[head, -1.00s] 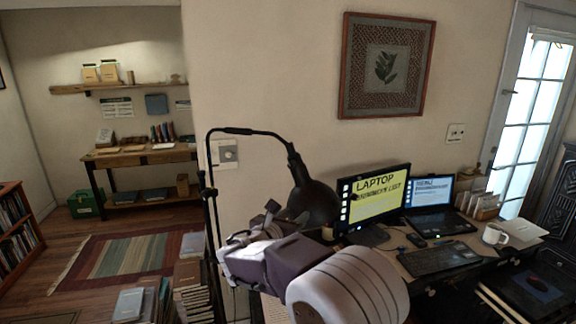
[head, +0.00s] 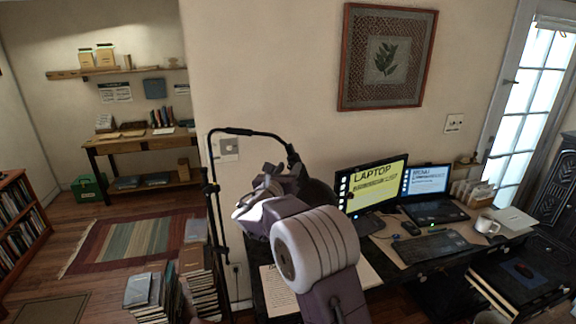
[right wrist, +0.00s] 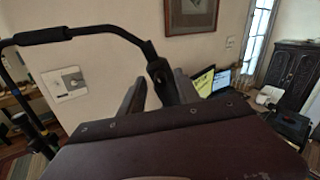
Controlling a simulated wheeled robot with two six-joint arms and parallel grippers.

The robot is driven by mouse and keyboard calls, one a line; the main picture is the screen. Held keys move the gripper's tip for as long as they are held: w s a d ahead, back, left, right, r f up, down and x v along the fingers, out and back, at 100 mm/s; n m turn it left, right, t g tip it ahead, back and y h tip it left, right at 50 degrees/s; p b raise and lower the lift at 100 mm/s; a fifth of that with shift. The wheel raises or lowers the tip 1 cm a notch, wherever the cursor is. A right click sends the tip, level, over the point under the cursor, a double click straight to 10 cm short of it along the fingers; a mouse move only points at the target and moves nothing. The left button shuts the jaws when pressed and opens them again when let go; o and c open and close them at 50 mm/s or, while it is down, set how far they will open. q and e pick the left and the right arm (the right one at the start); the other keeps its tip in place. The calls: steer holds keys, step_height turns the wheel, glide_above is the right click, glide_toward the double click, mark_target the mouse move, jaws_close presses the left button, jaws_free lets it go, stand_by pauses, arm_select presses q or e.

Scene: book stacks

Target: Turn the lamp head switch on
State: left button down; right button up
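The black lamp arches on a thin neck (head: 245,131) from its stand, and its dark dome head (head: 320,194) is partly hidden behind my right gripper (head: 268,178). In the right wrist view the fingers of my right gripper (right wrist: 158,98) are apart. The lower end of the lamp neck, with its dark joint (right wrist: 158,70), shows in the gap between them. I cannot tell whether either finger touches it. The dome is mostly hidden in the right wrist view. I cannot make out the head switch. My left gripper is not in view.
A desk to the right holds a monitor (head: 372,188), a laptop (head: 434,209) and a white mug (head: 488,226). Stacks of books (head: 200,285) stand on the floor left of my right arm. A wall switch plate (head: 229,149) is behind the lamp.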

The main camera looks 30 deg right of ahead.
jaws_close()
steer(key=shift+f+b, duration=0.15)
steer(key=shift+b, duration=0.3)
steer(key=m+b, duration=1.1)
steer(key=b, duration=0.3)
steer(key=shift+s+f, duration=0.1)
steer(key=m+b, duration=0.3)
steer(key=shift+r+m+y+b, duration=0.15)
steer(key=shift+m+b, duration=0.4)
steer(key=shift+m, duration=0.4)
steer(key=shift+r+m+y+b, duration=0.15)
steer(key=shift+m+b, duration=0.35)
steer(key=shift+m, duration=0.45)
jaws_free()
